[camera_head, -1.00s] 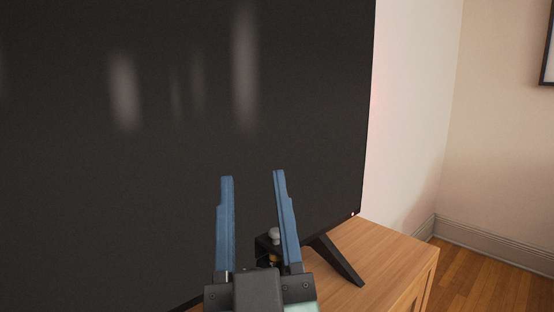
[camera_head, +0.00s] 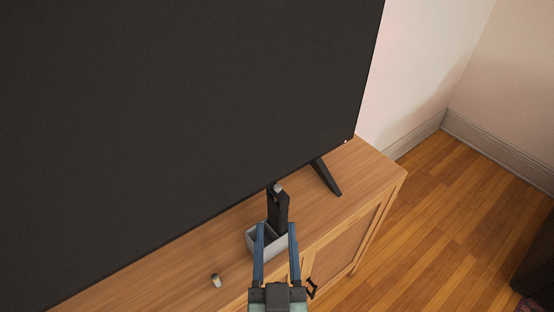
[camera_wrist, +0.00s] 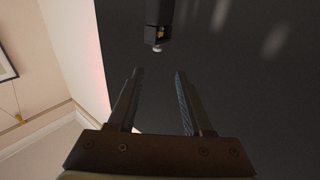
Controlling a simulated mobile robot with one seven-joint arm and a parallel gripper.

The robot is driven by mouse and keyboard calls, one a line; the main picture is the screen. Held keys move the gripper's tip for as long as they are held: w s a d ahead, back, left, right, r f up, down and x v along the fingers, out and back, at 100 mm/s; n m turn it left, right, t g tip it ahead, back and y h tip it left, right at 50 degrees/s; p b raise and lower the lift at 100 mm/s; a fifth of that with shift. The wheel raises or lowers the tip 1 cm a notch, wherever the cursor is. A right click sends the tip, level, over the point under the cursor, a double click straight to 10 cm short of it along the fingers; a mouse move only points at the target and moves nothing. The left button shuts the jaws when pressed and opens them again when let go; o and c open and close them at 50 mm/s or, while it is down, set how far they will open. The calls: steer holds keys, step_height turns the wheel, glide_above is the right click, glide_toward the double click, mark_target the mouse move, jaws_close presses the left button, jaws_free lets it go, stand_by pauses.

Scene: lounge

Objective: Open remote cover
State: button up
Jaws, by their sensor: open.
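A black upright remote (camera_head: 279,212) stands in a grey holder (camera_head: 252,247) on the wooden cabinet. A small silvery rounded piece shows at its top. In the wrist view the remote (camera_wrist: 158,14) hangs in from the top edge, with a small orange-yellow patch and a pale round tip at its near end. I cannot make out the cover or whether it is open. My gripper (camera_head: 276,224) is open and empty, its two blue fingers in front of the holder and partly hiding it. In the wrist view my gripper's fingertips (camera_wrist: 159,72) are apart from the remote.
A large black television (camera_head: 190,110) stands close behind the remote on the cabinet (camera_head: 130,272), with a slanted foot (camera_head: 326,177) right of it. A small battery-like cylinder (camera_head: 215,280) is on the cabinet at left. Open wooden floor (camera_head: 450,210) lies to the right.

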mark_target(278, 191)
steer(key=shift+g, duration=0.3)
steer(key=w+p, duration=0.2)
steer(key=w, duration=0.3)
steer(key=w+p, duration=0.2)
steer(key=w, duration=0.4)
steer(key=shift+w+d+f+p, duration=0.1)
steer(key=shift+d+f+p, duration=0.1)
steer(key=shift+p, duration=0.15)
jaws_close()
